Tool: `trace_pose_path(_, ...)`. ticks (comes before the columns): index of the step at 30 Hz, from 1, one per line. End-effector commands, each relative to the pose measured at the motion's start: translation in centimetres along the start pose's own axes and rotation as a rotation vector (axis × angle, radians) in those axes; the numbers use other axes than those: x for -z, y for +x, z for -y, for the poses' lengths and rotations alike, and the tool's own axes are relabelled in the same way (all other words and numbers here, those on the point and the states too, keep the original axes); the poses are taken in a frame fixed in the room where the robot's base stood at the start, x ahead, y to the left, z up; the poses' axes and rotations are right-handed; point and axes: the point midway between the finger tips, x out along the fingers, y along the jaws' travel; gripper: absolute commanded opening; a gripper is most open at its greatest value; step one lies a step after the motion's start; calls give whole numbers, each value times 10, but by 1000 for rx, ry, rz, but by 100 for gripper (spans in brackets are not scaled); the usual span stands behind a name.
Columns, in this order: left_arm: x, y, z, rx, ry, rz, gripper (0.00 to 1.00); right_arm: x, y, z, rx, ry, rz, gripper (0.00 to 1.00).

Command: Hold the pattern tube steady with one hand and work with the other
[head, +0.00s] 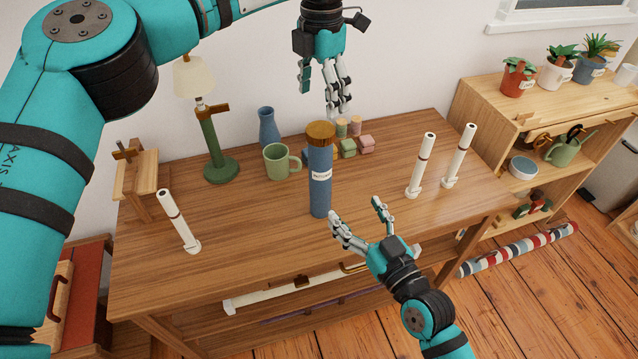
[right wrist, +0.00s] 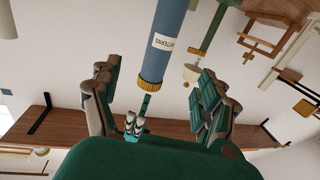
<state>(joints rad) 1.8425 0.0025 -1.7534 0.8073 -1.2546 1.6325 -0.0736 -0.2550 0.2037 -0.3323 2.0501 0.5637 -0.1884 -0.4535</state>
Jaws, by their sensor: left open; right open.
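The pattern tube (head: 320,190) is blue with a gold-brown cap and a white label, standing upright on the wooden table (head: 255,235). My left gripper (head: 318,101) is open and empty above the cap, fingers pointing down, apart from it. My right gripper (head: 356,207) is open in front of the tube, low and to its right; I see no contact. In the right wrist view, the tube (right wrist: 166,48) appears upside down beyond the spread fingers of the right gripper (right wrist: 153,75), with its label showing. The tube's foot is outside that view.
White posts stand at the table's left (head: 178,222) and right (head: 421,165). A green mug (head: 277,162), blue vase (head: 268,128), lamp (head: 210,140) and small coloured blocks (head: 366,145) are behind the tube. The table's front middle is clear. A shelf (head: 480,105) stands at right.

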Motion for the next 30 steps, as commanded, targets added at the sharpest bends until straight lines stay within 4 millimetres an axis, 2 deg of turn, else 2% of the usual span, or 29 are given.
trace_pose_path(18, 0, 1, 1, 4, 1, 2, 75, 1, 121, 0, 1, 2, -1, 77)
trace_pose_path(24, 0, 1, 1, 4, 1, 2, 75, 1, 148, 0, 1, 1, -1, 77)
trace_pose_path(30, 0, 1, 1, 4, 1, 2, 75, 0, 160, 1, 2, 2, 1, 77)
